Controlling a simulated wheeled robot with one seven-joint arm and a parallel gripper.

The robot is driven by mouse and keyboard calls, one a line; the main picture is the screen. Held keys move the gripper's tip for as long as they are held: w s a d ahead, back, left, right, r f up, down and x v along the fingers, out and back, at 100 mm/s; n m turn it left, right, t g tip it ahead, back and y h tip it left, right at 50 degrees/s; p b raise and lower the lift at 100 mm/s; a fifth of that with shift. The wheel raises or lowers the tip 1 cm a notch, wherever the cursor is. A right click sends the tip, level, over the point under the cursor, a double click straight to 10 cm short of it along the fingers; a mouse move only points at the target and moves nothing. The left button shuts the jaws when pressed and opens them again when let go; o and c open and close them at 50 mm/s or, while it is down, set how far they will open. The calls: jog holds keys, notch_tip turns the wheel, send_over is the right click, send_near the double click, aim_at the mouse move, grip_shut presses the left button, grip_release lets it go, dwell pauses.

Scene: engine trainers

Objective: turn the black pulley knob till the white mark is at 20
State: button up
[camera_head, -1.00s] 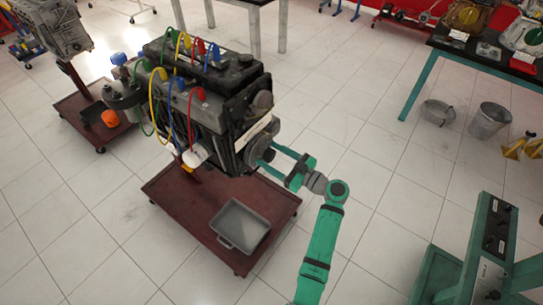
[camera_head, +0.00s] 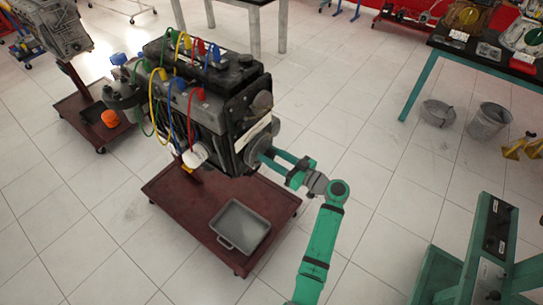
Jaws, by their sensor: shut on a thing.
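The engine trainer (camera_head: 205,105) stands on a dark red wheeled cart (camera_head: 165,190). The black pulley knob (camera_head: 256,150) is on the engine's right-hand face, low down, partly hidden by my fingers. My gripper (camera_head: 265,155) reaches in from the right, its green fingers shut on the pulley knob. The white mark and the number scale are too small to make out in this view. A pale strip (camera_head: 253,133) lies on the engine face just above the pulley.
A grey tray (camera_head: 240,226) sits on the cart below my gripper. A green-framed stand with a black panel (camera_head: 494,228) is at the lower right. A metal bucket (camera_head: 490,120) and a basin (camera_head: 437,112) stand on the floor at right. Open tiled floor lies between.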

jog(key=m, duration=0.5)
jog(key=shift+w+f+m, duration=0.1)
jog(key=shift+m, duration=0.2)
jog(key=m, duration=0.5)
jog(key=shift+w+f, duration=0.1)
jog(key=m, duration=0.6)
jog(key=shift+d+f, duration=0.1)
jog(key=shift+f, duration=0.05)
jog(key=m, duration=0.4)
jog(key=shift+f+m, duration=0.15)
jog(key=shift+m, duration=0.55)
jog(key=o, duration=1.1)
jog(key=shift+c, duration=0.2)
